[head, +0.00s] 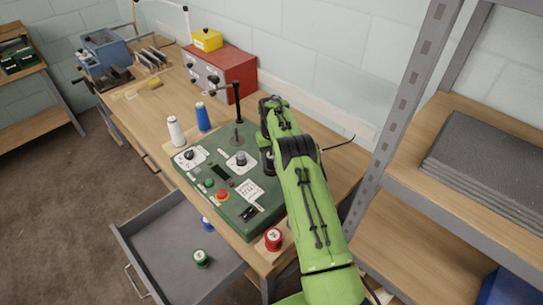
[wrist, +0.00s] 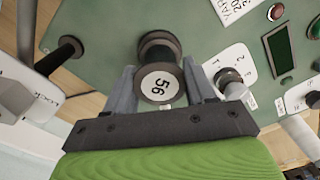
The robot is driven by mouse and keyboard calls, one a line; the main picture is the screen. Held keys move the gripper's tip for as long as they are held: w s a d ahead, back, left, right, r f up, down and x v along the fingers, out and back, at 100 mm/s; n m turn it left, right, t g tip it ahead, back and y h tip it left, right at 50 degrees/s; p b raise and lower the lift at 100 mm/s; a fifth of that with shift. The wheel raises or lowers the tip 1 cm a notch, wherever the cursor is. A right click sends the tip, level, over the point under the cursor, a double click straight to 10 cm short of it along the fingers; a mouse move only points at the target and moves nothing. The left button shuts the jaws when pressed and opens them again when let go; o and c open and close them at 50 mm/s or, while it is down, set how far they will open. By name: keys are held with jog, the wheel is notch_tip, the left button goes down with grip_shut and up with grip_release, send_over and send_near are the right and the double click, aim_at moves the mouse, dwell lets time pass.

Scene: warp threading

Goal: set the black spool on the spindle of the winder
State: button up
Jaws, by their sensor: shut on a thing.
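The black spool (wrist: 160,50) has a white end label marked 56, which faces the wrist camera. My gripper (wrist: 162,82) is shut on it, with one grey finger on each side. In the head view the gripper is above the right part of the green winder (head: 225,200), and the dark spool (head: 268,160) shows below it, partly hidden by my arm. An upright rod (head: 237,118) stands on a round disc behind the winder's grey knob (head: 241,160). A black post (wrist: 65,52) stands left of the spool in the wrist view. I cannot tell which is the spindle.
A white spool (head: 175,131) and a blue spool (head: 203,117) stand left of the winder. A red spool (head: 273,239) is at the front table edge. An open drawer (head: 165,250) holds a green spool (head: 201,259). A metal shelf (head: 385,130) stands right.

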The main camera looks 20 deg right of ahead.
jog(key=shift+f, duration=0.35)
jog(key=o, duration=1.1)
jog(key=shift+o, duration=0.2)
jog(key=shift+r, duration=0.1)
